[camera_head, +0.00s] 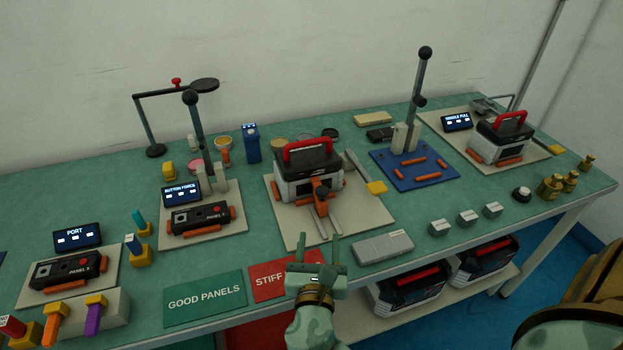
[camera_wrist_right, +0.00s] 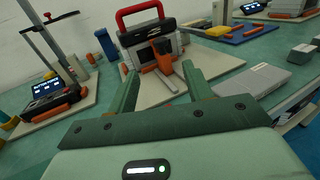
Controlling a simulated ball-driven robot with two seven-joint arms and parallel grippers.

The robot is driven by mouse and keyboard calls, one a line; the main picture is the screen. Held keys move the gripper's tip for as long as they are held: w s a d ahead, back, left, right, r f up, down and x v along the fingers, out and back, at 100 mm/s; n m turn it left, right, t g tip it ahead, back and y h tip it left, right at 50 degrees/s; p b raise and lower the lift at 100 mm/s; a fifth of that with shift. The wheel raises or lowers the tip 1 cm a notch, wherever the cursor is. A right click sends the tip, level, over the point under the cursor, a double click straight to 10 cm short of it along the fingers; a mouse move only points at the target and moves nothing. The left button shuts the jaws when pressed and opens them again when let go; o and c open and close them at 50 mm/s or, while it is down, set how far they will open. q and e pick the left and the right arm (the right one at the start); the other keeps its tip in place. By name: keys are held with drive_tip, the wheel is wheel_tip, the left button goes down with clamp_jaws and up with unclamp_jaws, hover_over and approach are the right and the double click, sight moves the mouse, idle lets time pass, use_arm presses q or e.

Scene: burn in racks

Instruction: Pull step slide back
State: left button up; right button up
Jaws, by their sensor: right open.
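The step slide looks to be the orange block (camera_head: 321,191) on two short grey rails (camera_head: 322,222), in front of the middle grey-and-black device with a red handle (camera_head: 308,152). The block sits at the device's front face; the right wrist view also shows the orange block (camera_wrist_right: 161,58). My right gripper (camera_head: 323,242) is open and empty, its fingers pointing at the slide from the near side. In the right wrist view the slide shows between the fingers (camera_wrist_right: 163,88), beyond the tips and apart from them. My left gripper is not in view.
A grey flat box (camera_head: 383,247) lies right of the gripper. A red sign (camera_head: 272,281) and a green sign (camera_head: 205,298) lie to its left. A lever press (camera_head: 198,150) stands left, and a blue plate with a post (camera_head: 414,172) stands right. The beige base plate (camera_head: 285,222) is partly bare.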

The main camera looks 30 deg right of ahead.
approach(322, 195)
drive_tip(key=shift+w+d+b, duration=0.35)
drive_tip(key=shift+w+b, duration=0.05)
drive_tip(key=shift+w, duration=0.05)
drive_tip(key=b+x, duration=0.1)
drive_tip(key=x, duration=0.9)
drive_tip(key=shift+w+d+b, duration=0.15)
drive_tip(key=shift+w+b, duration=0.05)
drive_tip(key=shift+b, duration=0.15)
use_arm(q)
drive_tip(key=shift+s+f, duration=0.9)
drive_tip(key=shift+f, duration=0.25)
